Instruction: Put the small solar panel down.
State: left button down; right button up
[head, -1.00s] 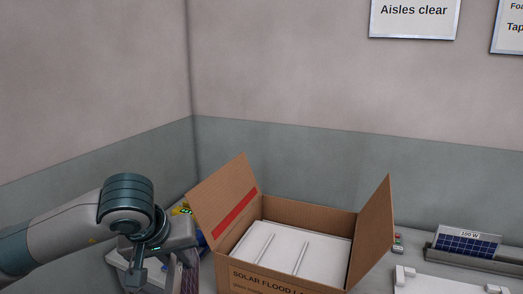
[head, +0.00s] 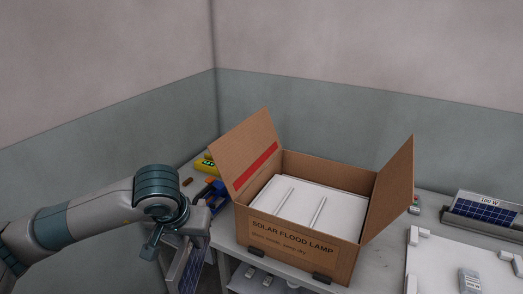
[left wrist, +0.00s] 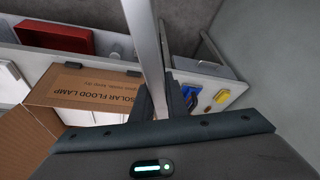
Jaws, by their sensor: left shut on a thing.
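My left gripper (head: 184,238) is at the lower left in the head view, left of the open carton. It is shut on the small solar panel (head: 190,268), a dark panel with a light frame, which hangs tilted below it. In the left wrist view the panel (left wrist: 147,45) shows edge-on as a pale grey strip between the dark fingers (left wrist: 160,100). The panel's lower part is cut off in the head view. It appears in front of the table's edge, and I cannot tell if it touches anything. My right gripper is not in view.
A cardboard carton (head: 291,236) marked "SOLAR FLOOD LAMP" stands open with white housing inside. Blue (head: 213,190) and yellow (head: 205,166) items lie behind my gripper. A 100 W panel (head: 485,208) sits in a grey stand at right. A white fixture (head: 440,262) is in front.

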pick_arm(q)
jog(key=s+f, duration=0.3)
jog(key=f, duration=1)
jog(key=shift+s+f, duration=0.2)
jog(key=shift+s, duration=0.1)
